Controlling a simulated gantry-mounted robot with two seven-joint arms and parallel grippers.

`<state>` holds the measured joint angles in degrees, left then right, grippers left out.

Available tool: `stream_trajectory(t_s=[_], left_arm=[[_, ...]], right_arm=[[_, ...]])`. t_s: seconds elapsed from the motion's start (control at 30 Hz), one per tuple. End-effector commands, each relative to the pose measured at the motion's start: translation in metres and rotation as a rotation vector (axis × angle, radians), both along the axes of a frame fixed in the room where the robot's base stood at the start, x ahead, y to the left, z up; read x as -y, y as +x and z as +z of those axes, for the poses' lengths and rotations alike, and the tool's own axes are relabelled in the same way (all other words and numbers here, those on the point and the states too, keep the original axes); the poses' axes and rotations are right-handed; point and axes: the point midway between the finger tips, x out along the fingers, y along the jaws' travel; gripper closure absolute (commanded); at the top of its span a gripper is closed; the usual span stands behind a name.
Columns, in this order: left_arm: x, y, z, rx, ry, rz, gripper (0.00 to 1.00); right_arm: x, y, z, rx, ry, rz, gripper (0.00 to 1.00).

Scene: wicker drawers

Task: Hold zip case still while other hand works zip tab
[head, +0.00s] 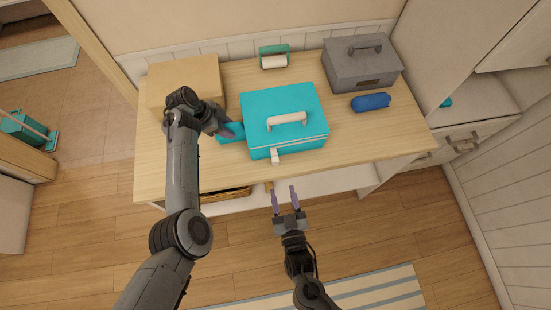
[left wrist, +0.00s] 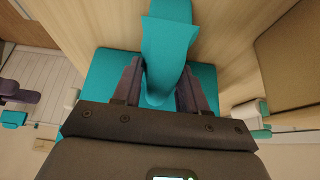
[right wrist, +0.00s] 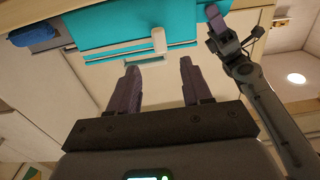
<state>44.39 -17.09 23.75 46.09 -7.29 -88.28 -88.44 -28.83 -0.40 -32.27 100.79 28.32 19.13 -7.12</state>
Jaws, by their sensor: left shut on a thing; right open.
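The turquoise zip case (head: 284,108) sits on the wooden table with a white handle (head: 287,119) on top and a pale zip line along its front side. The white zip tab (head: 276,156) hangs at the case's front edge; it also shows in the right wrist view (right wrist: 159,40). My left gripper (head: 231,132) is shut on the turquoise flap (head: 231,133) at the case's left side; the flap fills the space between its fingers in the left wrist view (left wrist: 168,60). My right gripper (head: 284,196) is open and empty, in front of the table and apart from the tab.
A tan box (head: 183,82) stands at the back left, partly behind my left arm. A grey toolbox (head: 361,66) and a blue pouch (head: 370,102) are to the right. A green-and-white roll holder (head: 274,57) stands at the back. The table (head: 400,142) is clear at the front right.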

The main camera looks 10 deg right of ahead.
Motion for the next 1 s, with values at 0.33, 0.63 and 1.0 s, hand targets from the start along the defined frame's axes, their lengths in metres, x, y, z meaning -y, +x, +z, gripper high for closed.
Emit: stream_trajectory(t_s=[0.33, 0.63, 1.0], left_arm=[[0.000, 0.000, 0.000, -0.001, 0.000, 0.000, 0.85], [0.000, 0.000, 0.000, -0.001, 0.000, 0.000, 0.85], [0.000, 0.000, 0.000, -0.001, 0.000, 0.000, 0.85]], right_arm=[[-0.001, 0.055, 0.004, 0.008, 0.003, -0.002, 0.51], [-0.002, 0.099, 0.003, 0.007, 0.003, -0.003, 0.51], [-0.002, 0.117, 0.003, 0.005, 0.004, -0.002, 0.51]])
